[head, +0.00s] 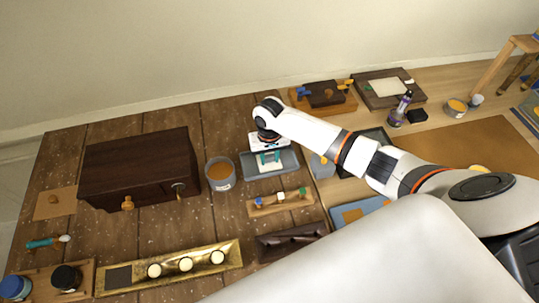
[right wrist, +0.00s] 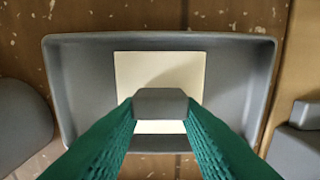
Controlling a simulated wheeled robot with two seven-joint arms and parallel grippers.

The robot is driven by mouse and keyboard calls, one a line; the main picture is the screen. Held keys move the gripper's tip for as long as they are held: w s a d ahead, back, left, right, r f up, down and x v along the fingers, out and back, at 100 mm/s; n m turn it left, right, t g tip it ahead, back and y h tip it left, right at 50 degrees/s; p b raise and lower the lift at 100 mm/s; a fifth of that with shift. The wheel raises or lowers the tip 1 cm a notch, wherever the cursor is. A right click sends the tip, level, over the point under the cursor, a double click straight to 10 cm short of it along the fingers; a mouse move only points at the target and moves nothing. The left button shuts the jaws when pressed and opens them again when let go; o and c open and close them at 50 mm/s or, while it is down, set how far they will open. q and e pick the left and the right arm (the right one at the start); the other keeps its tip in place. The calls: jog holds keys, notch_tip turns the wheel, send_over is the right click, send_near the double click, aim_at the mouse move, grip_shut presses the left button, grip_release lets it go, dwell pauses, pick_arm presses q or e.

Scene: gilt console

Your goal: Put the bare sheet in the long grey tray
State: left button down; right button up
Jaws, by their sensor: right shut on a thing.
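The long grey tray (head: 285,157) lies on the dark plank top in the middle of the head view. It also fills much of the right wrist view (right wrist: 238,85). The bare sheet (right wrist: 155,68), plain cream, is within the tray's rim, left of its middle in the wrist view; it also shows in the head view (head: 270,167). My right gripper (right wrist: 160,112), with green fingers, is shut on a grey block over the sheet's middle, which looks like its grip. I cannot tell whether the sheet touches the tray floor. My left gripper is not in view.
A grey tub with orange contents (head: 220,174) stands just left of the tray. A dark wooden cabinet (head: 140,165) is farther left. A small wooden rack (head: 280,203) lies in front of the tray. Another framed board with a pale sheet (head: 388,90) lies at the back right.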

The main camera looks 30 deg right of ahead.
aim_at(270, 158)
jog(key=o, duration=0.9)
jog(key=shift+f, duration=0.15)
jog(key=shift+o, duration=0.2)
notch_tip(270, 158, up, 12)
jog(key=shift+r+b, duration=0.2)
jog(key=shift+b, duration=0.25)
